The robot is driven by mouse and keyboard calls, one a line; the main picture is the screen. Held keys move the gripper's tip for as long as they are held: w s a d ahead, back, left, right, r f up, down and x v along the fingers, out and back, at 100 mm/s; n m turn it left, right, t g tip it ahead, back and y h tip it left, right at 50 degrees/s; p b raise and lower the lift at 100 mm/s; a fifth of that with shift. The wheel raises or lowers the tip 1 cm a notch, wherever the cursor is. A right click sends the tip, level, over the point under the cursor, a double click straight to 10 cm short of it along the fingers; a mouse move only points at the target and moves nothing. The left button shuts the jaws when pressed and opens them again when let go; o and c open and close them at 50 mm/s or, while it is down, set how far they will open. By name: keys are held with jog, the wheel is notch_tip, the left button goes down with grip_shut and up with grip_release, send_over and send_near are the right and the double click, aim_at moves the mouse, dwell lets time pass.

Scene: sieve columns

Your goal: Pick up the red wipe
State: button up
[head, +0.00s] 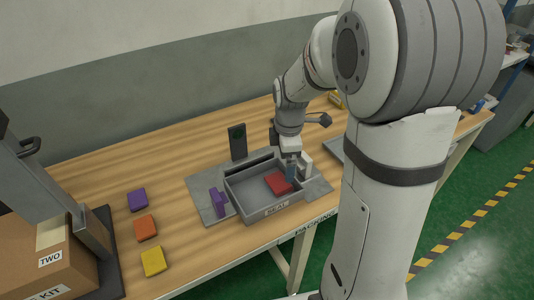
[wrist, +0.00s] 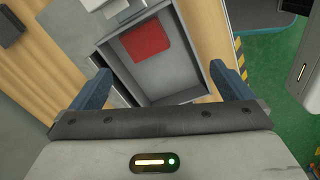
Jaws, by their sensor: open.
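The red wipe (head: 279,183) lies flat inside the grey tray (head: 245,207), toward its right side in the head view. It also shows in the wrist view (wrist: 146,41), near the far end of the tray. My gripper (head: 291,172) is over the right part of the tray, close to the wipe in the head view. In the wrist view my gripper (wrist: 168,82) has its two blue fingers wide apart, with nothing between them touching. The tray's inside lies beyond the fingers. The exact height of the fingertips above the wipe cannot be told.
The tray stands on a grey mat (head: 204,197) on the wooden table. A purple block (head: 217,202) is left of the tray, and a dark upright panel (head: 238,142) behind it. Purple (head: 138,199), orange (head: 146,227) and yellow (head: 153,261) pieces lie further left, near a cardboard box (head: 45,262).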

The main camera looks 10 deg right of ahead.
aim_at(280, 181)
jog(key=w+f+n, duration=0.1)
jog(key=f, duration=0.1)
jog(key=w+f+n, duration=0.1)
jog(key=f, duration=0.1)
jog(key=w+f+n, duration=0.1)
jog(key=n, duration=0.1)
jog(key=shift+w+d+f+g+b, duration=0.1)
jog(key=shift+f+g+b, duration=0.2)
jog(key=shift+f+b, duration=0.1)
notch_tip(280, 181, down, 3)
jog(key=shift+w+r+b, duration=0.15)
jog(key=shift+b, duration=0.65)
jog(key=f+b, duration=0.1)
jog(key=f, duration=0.1)
jog(key=f+b, duration=0.2)
jog(key=f, duration=0.1)
jog(key=shift+w+f+b, duration=0.3)
jog(key=shift+b, duration=0.05)
jog(key=shift+r, duration=0.1)
jog(key=c, duration=1.1)
